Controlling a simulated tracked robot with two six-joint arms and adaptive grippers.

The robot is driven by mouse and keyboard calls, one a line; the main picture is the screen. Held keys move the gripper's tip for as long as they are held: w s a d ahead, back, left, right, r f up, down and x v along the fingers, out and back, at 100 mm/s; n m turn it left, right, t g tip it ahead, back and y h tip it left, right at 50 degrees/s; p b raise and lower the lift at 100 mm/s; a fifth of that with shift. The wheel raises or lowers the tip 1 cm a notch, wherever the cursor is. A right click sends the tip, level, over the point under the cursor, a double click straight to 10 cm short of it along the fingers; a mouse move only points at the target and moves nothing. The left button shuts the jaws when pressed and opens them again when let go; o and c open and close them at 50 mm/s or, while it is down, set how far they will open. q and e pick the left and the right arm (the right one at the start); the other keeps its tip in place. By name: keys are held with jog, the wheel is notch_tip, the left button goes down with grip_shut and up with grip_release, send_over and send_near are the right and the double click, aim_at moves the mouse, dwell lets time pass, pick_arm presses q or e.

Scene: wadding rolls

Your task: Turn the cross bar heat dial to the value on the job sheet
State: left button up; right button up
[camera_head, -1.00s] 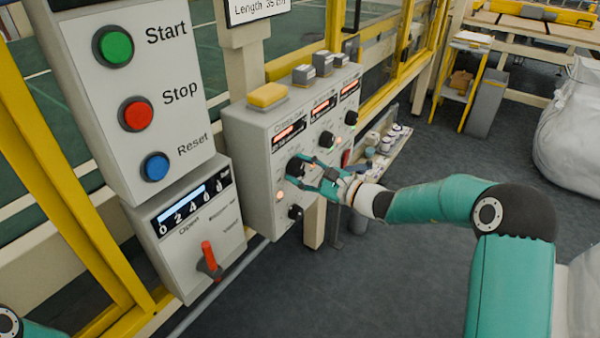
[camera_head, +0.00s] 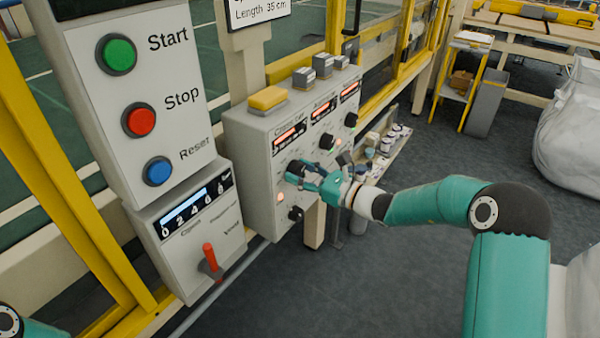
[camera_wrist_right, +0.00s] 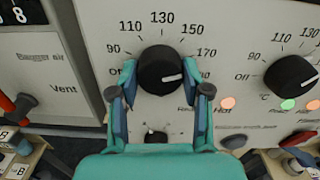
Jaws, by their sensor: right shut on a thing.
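The cross bar heat dial (camera_wrist_right: 160,70) is a black round knob on a grey control box (camera_head: 250,150). In the right wrist view its white mark points right and slightly down, below the 170 label, toward a part of the scale hidden by a finger. My right gripper (camera_wrist_right: 158,75) is shut on this dial, one finger on each side. My left gripper is out of view.
A second black dial (camera_wrist_right: 290,76) sits close to the right. Start (camera_head: 117,54), Stop (camera_head: 139,121) and Reset (camera_head: 158,171) buttons are on the nearer panel. A red lever (camera_head: 209,257) sticks out below them.

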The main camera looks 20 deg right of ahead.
jog(key=shift+s+a+f, duration=0.1)
jog(key=shift+f, duration=0.25)
jog(key=o, duration=1)
jog(key=shift+c, duration=0.2)
jog(key=shift+o, duration=1)
jog(key=shift+r, duration=0.2)
jog(key=v, duration=1.2)
